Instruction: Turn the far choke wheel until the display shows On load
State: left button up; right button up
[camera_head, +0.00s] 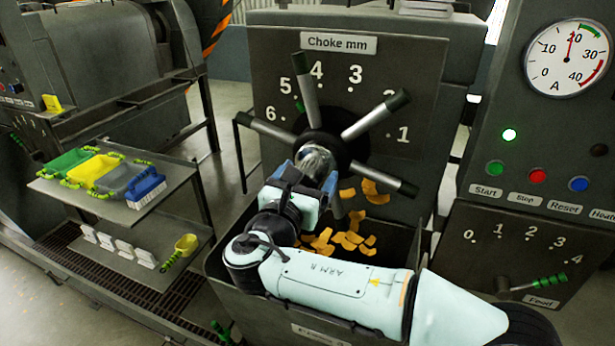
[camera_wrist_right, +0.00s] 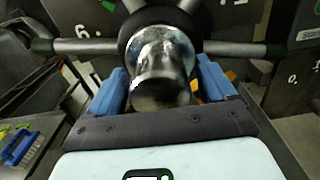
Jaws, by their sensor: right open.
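A choke wheel (camera_head: 365,120) with several grey spokes and dark green tips stands before a dark panel labelled Choke mm (camera_head: 340,42), numbered 1 to 6. I cannot tell whether it is the far one. Its shiny metal hub (camera_wrist_right: 165,65) sticks out toward me. My right gripper (camera_head: 309,172) is at the hub, its blue fingers (camera_wrist_right: 163,88) open, one on each side. Whether they touch it is unclear. No display reading On load is legible. The round ammeter (camera_head: 568,58) at the right has its needle near 20. My left gripper is out of view.
Orange pieces (camera_head: 345,239) lie in a dark bin (camera_head: 240,250) below the wheel. A control panel with buttons (camera_head: 537,176) and a green Feed lever (camera_head: 545,283) stands at right. A shelf (camera_head: 150,215) with coloured trays and a blue brush (camera_head: 146,188) stands at left.

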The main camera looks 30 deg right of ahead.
jog(key=c, duration=1.5)
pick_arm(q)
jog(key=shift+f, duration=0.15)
pick_arm(e)
jog(key=shift+f+m+b, duration=0.1)
jog(key=shift+m+b, duration=0.6)
jog(key=shift+m, duration=0.6)
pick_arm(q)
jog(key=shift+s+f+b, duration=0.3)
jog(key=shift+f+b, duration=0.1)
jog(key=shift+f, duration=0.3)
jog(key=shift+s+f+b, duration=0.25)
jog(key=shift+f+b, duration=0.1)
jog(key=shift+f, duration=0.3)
pick_arm(e)
jog(key=shift+m, duration=1.5)
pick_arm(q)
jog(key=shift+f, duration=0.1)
pick_arm(e)
jog(key=o, duration=1.5)
